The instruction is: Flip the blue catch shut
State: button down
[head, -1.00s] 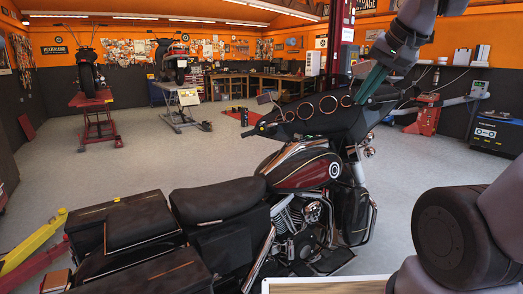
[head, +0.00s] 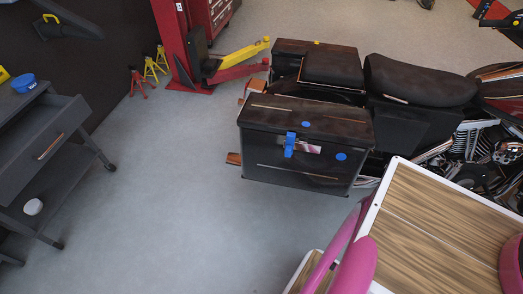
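The blue catch (head: 290,144) is on the near side of a dark saddlebag box (head: 265,160) at the rear of the motorcycle. It sits at the seam between lid and body, its upper end at the lid's edge and its lower part over the front face. I cannot tell from this view whether it is open or shut. The box lid looks down. One round blue spot (head: 306,124) is on the lid and another (head: 341,156) on the near side, right of the catch. My gripper is not in view.
A wood-topped surface with a white rim (head: 377,197) and pink parts (head: 354,266) fill the lower right, close to the box. A dark drawer cart (head: 50,135) stands left. A red and yellow lift (head: 232,66) is behind. Grey floor (head: 170,210) between is clear.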

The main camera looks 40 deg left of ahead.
aim_at(290, 136)
jog(key=j+u, duration=0.15)
jog(key=u, duration=0.3)
jog(key=j+u, duration=0.15)
jog(key=u, duration=0.25)
jog(key=j+u, duration=0.2)
jog(key=u, duration=0.25)
